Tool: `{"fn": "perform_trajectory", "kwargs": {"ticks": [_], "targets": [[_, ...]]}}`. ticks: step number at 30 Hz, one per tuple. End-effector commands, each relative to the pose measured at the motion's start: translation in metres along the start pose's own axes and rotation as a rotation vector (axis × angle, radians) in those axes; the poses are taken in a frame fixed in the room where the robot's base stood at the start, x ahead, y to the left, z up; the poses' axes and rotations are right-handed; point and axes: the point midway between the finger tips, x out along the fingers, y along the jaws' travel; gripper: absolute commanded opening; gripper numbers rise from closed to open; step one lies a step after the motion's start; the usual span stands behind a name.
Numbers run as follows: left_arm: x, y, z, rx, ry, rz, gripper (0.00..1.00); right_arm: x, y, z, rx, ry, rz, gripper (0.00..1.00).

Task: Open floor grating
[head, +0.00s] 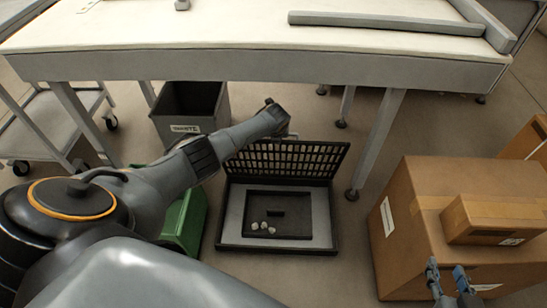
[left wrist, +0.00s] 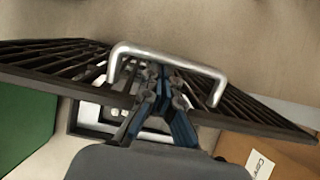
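The black floor grating (head: 285,159) is tilted up along the back of a square floor frame (head: 229,232). Its silver U-shaped handle (left wrist: 170,58) shows in the left wrist view. My left gripper (left wrist: 160,75) has its fingertips close together at the handle, just under its bar and between its legs. The fingers look shut, with no bar visible between them; contact cannot be told. In the head view, my left arm's end hides the left gripper. My right gripper (head: 449,268) is at the lower right, fingers apart and empty, away from the grating.
Inside the frame is a dark recess (head: 292,226) with several small pale lumps (head: 263,228). A green bin (head: 185,222) is left of the frame, a grey waste bin (head: 190,112) behind. Cardboard boxes (head: 425,205) stand right. A table (head: 260,65) with legs spans above.

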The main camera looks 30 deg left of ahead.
Motion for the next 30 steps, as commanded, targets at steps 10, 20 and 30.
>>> {"fn": "perform_trajectory", "kwargs": {"ticks": [10,20,30], "targets": [[-0.002,-0.001,0.006,0.000,-0.009,-0.005,0.00,0.000,0.000,-0.001,0.000,0.006,-0.001,0.40],[-0.010,-0.001,0.005,0.001,-0.008,-0.005,0.00,0.000,0.000,-0.002,0.000,0.007,0.000,0.40],[-0.048,0.000,0.003,0.002,-0.005,-0.003,0.00,0.000,0.000,-0.002,0.000,0.006,0.000,0.40]]}}
